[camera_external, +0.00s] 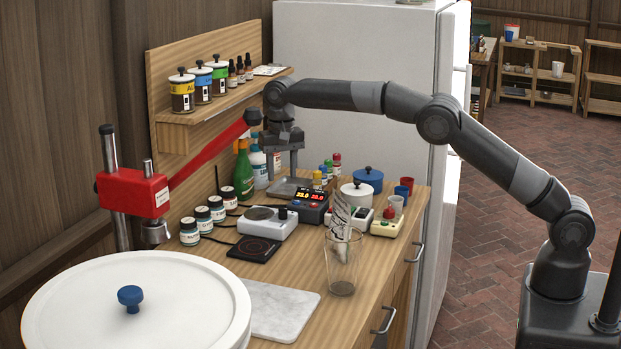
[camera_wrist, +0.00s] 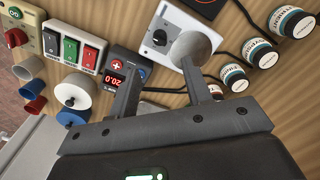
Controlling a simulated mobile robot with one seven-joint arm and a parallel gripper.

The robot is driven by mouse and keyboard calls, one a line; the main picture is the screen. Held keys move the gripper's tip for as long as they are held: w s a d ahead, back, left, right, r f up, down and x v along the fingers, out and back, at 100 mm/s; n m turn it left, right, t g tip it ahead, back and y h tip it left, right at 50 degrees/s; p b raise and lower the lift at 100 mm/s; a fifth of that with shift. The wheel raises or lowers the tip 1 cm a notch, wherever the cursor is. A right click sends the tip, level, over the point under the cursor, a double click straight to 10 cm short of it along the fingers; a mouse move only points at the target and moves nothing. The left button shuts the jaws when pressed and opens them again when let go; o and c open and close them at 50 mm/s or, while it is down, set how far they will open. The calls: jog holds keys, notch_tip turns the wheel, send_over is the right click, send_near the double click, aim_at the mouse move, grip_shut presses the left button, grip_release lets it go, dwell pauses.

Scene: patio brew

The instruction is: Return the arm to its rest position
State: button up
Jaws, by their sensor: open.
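My arm reaches from its base at the right over the wooden counter (camera_external: 345,309). My gripper (camera_external: 283,170) points down above the back part of the counter, near the red lever. It is open, with nothing between its fingers. In the wrist view my gripper (camera_wrist: 165,75) shows both fingers apart, with the counter and its devices below. The fingers hide part of the counter there.
A shelf (camera_external: 205,110) with jars and bottles stands behind my gripper. A red press with a long lever (camera_external: 215,150) is at the left. A white fridge (camera_external: 350,45) stands behind.

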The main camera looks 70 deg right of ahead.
jog(key=s+d+r+n+t, duration=0.1)
jog(key=s+r+n+t, duration=0.1)
jog(key=s+r, duration=0.8)
jog(key=s+d+r+n+t, duration=0.15)
jog(key=s+r, duration=0.55)
jog(key=s, duration=0.7)
jog(key=s+f+n+t, duration=0.1)
jog(key=s+f+n, duration=0.2)
jog(key=s, duration=1)
jog(key=s+f+n+t, duration=0.1)
jog(key=s+f+n, duration=0.2)
jog(key=s+f, duration=0.4)
jog(key=s, duration=0.7)
jog(key=shift+s+a, duration=0.2)
jog(key=shift+a, duration=0.05)
jog(key=shift+c, duration=0.2)
